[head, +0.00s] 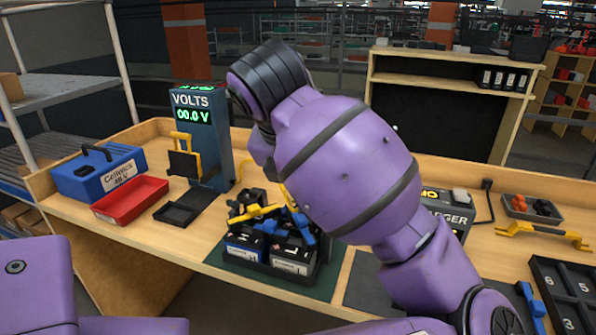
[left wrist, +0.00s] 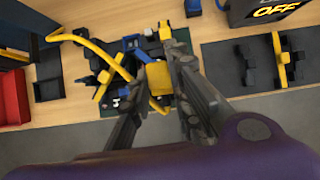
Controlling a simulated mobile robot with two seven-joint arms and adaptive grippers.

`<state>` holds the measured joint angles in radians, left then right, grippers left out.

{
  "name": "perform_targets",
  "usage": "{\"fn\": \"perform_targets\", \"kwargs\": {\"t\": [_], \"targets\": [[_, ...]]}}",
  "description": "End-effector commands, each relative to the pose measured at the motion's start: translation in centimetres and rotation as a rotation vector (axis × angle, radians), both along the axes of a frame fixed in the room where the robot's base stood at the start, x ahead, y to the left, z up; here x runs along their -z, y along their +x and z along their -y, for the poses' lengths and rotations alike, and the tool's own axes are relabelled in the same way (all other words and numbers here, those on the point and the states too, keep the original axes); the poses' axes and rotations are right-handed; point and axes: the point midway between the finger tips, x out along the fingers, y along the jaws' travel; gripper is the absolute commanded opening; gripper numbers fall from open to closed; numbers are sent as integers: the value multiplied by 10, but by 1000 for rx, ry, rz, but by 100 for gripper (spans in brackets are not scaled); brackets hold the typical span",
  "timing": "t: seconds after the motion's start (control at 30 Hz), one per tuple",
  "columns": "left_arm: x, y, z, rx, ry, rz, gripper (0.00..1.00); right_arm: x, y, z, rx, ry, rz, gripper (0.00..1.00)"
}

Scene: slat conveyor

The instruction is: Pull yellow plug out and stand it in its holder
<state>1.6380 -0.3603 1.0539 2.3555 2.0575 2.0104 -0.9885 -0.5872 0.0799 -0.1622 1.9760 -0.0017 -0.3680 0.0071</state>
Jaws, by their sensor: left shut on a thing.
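My left gripper (left wrist: 158,88) shows in the left wrist view, its two dark fingers on either side of a yellow block. I take this block to be the yellow plug (left wrist: 160,77); the fingers are shut on it. It is over the battery tray on the green mat (left wrist: 92,104); whether it still touches a socket I cannot tell. In the head view my purple arm hides the gripper and plug. Two batteries (head: 290,267) sit in the tray, with a yellow bar (head: 254,214) and blue parts on top. I cannot tell for certain which fixture is the plug's holder. My right gripper is not in view.
A voltmeter tower (head: 198,130) reads 00.0 V. A red tray (head: 130,199) and a blue case (head: 98,172) stand at left. The charger (left wrist: 262,12) shows OFF. Yellow and black fixtures (left wrist: 280,55) stand on a dark mat at right. A numbered rack (head: 570,290) is far right.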

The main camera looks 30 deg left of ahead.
Motion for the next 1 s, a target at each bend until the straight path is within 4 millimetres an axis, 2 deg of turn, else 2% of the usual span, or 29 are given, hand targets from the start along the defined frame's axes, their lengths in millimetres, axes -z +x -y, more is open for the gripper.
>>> {"fn": "perform_targets", "kwargs": {"t": [0.27,0.37,1.0], "targets": [[3,0,-1,3,0,-5,0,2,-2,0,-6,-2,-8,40],[3,3,-6,0,0,-5,0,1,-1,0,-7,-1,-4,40],[4,34,-77,-1,0,-5,0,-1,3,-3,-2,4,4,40]]}}
